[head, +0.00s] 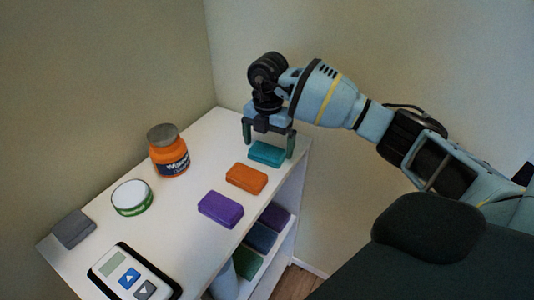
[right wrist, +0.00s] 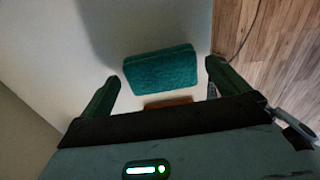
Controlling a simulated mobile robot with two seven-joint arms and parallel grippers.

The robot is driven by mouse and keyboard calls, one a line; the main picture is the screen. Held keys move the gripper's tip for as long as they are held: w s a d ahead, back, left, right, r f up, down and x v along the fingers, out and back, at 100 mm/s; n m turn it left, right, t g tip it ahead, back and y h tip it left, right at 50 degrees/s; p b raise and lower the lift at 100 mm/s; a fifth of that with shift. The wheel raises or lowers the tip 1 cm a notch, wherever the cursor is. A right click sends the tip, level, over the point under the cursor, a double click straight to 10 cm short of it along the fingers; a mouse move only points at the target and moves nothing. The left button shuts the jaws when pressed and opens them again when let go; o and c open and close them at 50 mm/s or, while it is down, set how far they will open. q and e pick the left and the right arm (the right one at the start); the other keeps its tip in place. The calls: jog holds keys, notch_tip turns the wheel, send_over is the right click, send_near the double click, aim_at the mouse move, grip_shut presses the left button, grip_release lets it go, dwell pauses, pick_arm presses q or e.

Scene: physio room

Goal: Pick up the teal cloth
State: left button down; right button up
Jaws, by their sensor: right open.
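The teal cloth (head: 266,153) is a small folded block lying on the white shelf top, near its far right end. My right gripper (head: 268,146) is above it, pointing down, with its fingers apart and nothing between them gripped. In the right wrist view the teal cloth (right wrist: 160,69) lies ahead of the gap between the two green fingers of my right gripper (right wrist: 160,82), apart from both. My left gripper is in neither view.
An orange cloth (head: 246,178) and a purple cloth (head: 221,209) lie nearer on the white shelf top (head: 185,215). An orange jar (head: 169,155), a white-lidded tub (head: 132,197), a grey cloth (head: 74,229) and a device with buttons (head: 132,276) stand left. Walls border the back.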

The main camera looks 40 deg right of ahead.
jog(key=shift+f, duration=0.95)
jog(key=c, duration=0.8)
jog(key=shift+r, duration=0.15)
jog(key=shift+r, duration=0.5)
notch_tip(320, 180, up, 2)
jog(key=shift+r, duration=0.2)
jog(key=s+a, duration=0.2)
jog(key=s, duration=0.3)
jog(key=s+a+r, duration=0.1)
jog(key=s+a, duration=0.1)
jog(key=s, duration=0.2)
jog(key=s+a, duration=0.2)
jog(key=s, duration=0.3)
jog(key=shift+s+a+r, duration=0.1)
jog(key=shift+s+r, duration=0.05)
jog(key=shift+s, duration=0.2)
